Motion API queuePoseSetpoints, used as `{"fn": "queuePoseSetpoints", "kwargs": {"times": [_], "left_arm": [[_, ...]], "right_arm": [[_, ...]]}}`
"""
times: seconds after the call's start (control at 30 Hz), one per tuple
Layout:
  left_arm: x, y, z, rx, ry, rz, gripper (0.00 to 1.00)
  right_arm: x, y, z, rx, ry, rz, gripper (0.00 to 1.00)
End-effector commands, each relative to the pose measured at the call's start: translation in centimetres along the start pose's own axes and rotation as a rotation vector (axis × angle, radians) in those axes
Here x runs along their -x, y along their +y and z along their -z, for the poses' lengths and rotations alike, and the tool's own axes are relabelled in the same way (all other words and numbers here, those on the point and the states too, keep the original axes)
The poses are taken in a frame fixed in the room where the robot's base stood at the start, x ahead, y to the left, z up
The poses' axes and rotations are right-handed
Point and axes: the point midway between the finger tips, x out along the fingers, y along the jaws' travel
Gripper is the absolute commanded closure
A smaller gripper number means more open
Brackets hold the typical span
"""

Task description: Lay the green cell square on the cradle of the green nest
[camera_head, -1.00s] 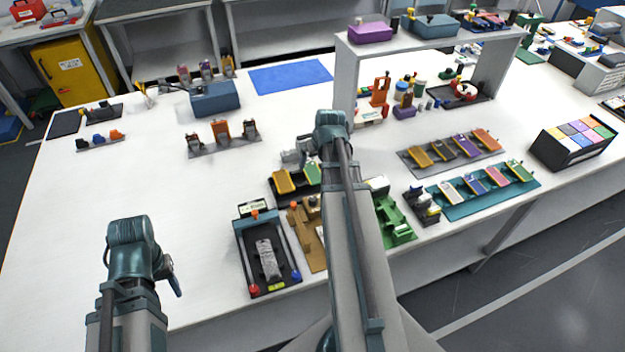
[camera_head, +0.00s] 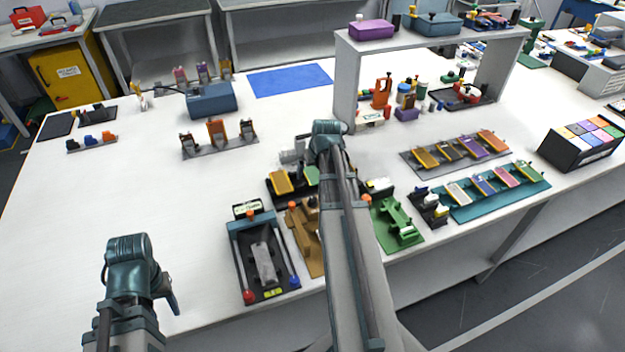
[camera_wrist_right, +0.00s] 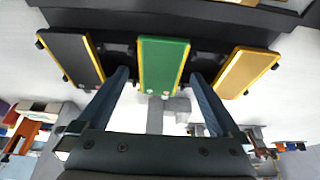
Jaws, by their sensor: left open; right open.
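The green cell (camera_wrist_right: 163,65) lies in a dark rack (camera_wrist_right: 118,48), between a black cell (camera_wrist_right: 72,58) and a yellow-edged cell (camera_wrist_right: 245,72) in the right wrist view. In the head view a small part of the green cell (camera_head: 312,175) shows beside my right arm. My right gripper (camera_wrist_right: 158,76) is open, with its fingertips either side of the green cell's near end; contact cannot be told. The green nest (camera_head: 398,224) stands right of my right arm, partly hidden by it; its cradle looks empty. My left gripper (camera_head: 170,293) is open and empty at the table's front left.
A teal rack (camera_head: 463,213) of several cells is right of the green nest. The table's left side is mostly clear.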

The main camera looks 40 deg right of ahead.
Motion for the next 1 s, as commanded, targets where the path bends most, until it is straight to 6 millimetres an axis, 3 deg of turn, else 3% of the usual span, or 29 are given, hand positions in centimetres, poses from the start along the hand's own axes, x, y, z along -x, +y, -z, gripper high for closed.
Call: {"fn": "queuePoseSetpoints", "kwargs": {"times": [0.2,0.67,1.0], "left_arm": [[0.04,0.00,0.00,0.000,0.000,0.000,0.50],[0.03,0.00,0.00,0.000,0.000,0.000,0.50],[0.32,-0.03,-0.02,0.000,0.000,0.000,0.50]], "right_arm": [[0.03,-0.01,0.03,0.000,0.000,0.000,0.00],[0.03,-0.01,0.03,0.000,0.000,0.000,0.82],[0.28,-0.10,0.16,0.000,0.000,0.000,0.82]]}}
